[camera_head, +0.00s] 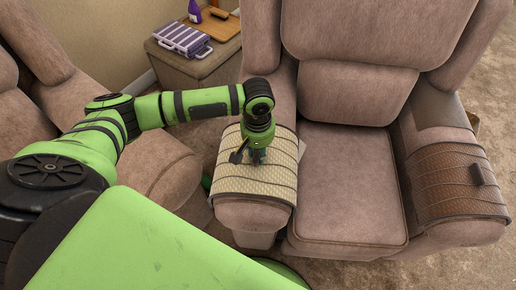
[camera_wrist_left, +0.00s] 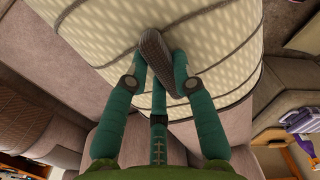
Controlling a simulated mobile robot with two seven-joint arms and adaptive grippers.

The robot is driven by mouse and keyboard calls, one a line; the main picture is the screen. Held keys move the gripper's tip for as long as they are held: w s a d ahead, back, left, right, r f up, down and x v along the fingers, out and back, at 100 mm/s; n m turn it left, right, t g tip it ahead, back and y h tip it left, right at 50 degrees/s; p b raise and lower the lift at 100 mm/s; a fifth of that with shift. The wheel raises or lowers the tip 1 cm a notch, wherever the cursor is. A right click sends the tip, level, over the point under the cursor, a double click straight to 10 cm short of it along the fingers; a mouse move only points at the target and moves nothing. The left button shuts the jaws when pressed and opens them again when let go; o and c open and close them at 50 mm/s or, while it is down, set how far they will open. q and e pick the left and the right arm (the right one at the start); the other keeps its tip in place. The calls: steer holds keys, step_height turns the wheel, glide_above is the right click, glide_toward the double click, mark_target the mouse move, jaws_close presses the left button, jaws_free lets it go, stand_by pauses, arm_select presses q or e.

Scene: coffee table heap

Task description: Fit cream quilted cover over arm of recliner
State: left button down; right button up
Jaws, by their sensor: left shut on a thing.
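The cream quilted cover (camera_head: 228,182) lies over the top of the recliner's left arm (camera_head: 252,214), with dark seam lines across it. The arm's rounded front end is bare. My left gripper (camera_head: 257,159) is above the cover and shut on a dark brown tab on its top. In the left wrist view the fingers close around this tab (camera_wrist_left: 154,58), with the cream cover (camera_wrist_left: 235,55) spread beneath it. How the cover's outer side hangs is hard to tell. My right gripper is not in view.
A brown quilted cover (camera_head: 445,184) with a dark tab lies on the recliner's right arm. The seat (camera_head: 345,190) is empty. A side table (camera_head: 185,70) behind holds a purple striped case (camera_head: 183,39), a purple bottle (camera_head: 194,11) and a wooden tray (camera_head: 218,24). Another seat stands left.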

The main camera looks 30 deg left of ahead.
arm_select(q)
steer(key=c, duration=1)
jaws_free()
steer(key=shift+o, duration=0.2)
step_height(320, 180, up, 18)
steer(key=p, duration=1)
steer(key=shift+s+f, duration=0.1)
